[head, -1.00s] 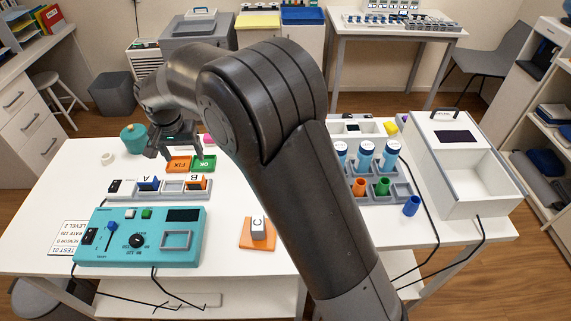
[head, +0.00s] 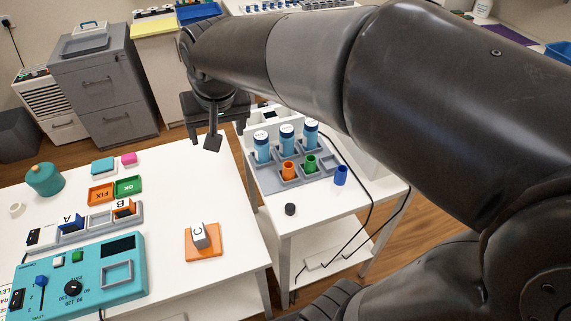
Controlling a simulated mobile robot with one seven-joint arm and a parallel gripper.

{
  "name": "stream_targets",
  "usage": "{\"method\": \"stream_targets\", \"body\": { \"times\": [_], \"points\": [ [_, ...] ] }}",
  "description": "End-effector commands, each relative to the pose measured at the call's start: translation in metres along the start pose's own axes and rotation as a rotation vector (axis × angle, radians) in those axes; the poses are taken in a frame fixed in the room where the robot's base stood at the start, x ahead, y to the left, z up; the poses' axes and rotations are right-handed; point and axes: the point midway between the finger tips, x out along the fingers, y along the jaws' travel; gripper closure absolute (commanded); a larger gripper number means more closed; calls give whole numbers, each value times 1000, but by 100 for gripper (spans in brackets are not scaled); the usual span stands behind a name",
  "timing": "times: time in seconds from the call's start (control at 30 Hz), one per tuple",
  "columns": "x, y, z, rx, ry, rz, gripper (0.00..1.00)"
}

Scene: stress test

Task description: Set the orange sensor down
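The orange sensor (head: 124,209) stands upright in the slot marked B of the grey rack (head: 98,223), beside a blue sensor (head: 71,223) in the slot marked A. A white block marked C (head: 199,235) sits on an orange base (head: 203,253) to the right. My gripper (head: 213,143) hangs above the far right edge of the white table, well apart from the orange sensor. It is seen side-on with one dark finger showing, so its opening is hidden. I see nothing held in it.
The teal test box (head: 125,275) stands in front of the rack. An orange FIX tray (head: 101,194) and a green OK tray (head: 129,186) lie behind it. A teal pot (head: 44,179) stands at left. The right table holds a tube rack (head: 270,180). Bare tabletop lies right of the trays.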

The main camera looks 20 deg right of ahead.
Motion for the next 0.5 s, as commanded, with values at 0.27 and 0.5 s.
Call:
{"method": "stream_targets", "body": {
  "times": [0.27, 0.5],
  "points": [
    [-30, 66, 74, -3, 97, 28, 28],
    [-33, 92, 122, -16, 149, 60, 28]
  ]
}}
